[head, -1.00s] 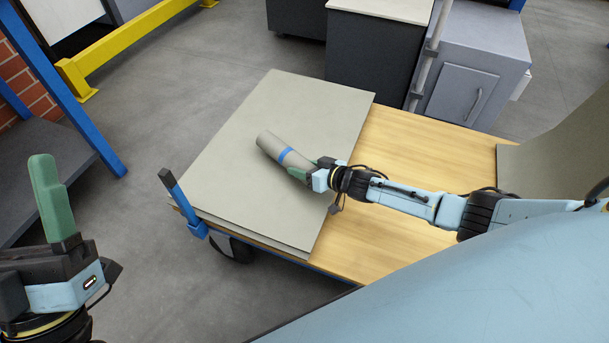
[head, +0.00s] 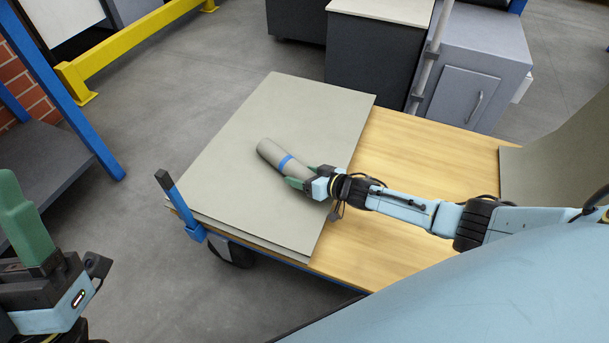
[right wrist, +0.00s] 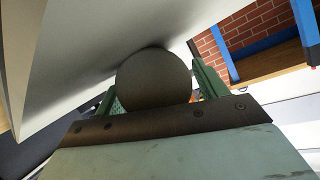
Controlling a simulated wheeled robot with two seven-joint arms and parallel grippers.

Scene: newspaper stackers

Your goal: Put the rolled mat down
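The rolled mat (head: 273,154), a grey roll with a blue band, lies on the large grey sheets (head: 300,105) on the cart. My right gripper (head: 308,176) is at its near right end, with its green fingers on either side. The fingers look spread. In the right wrist view the round end of the rolled mat (right wrist: 153,80) is between the fingers, close against the grey sheet surface, and a narrow gap shows by the right finger. My left gripper (head: 22,215) is at the left edge, away from the mat; only one green finger shows clearly.
The wooden cart deck (head: 430,150) is bare to the right of the sheets. A curved grey sheet (head: 560,150) stands at its right end. A blue post (head: 180,205) rises at the cart's left corner. Grey cabinets (head: 470,75) stand behind.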

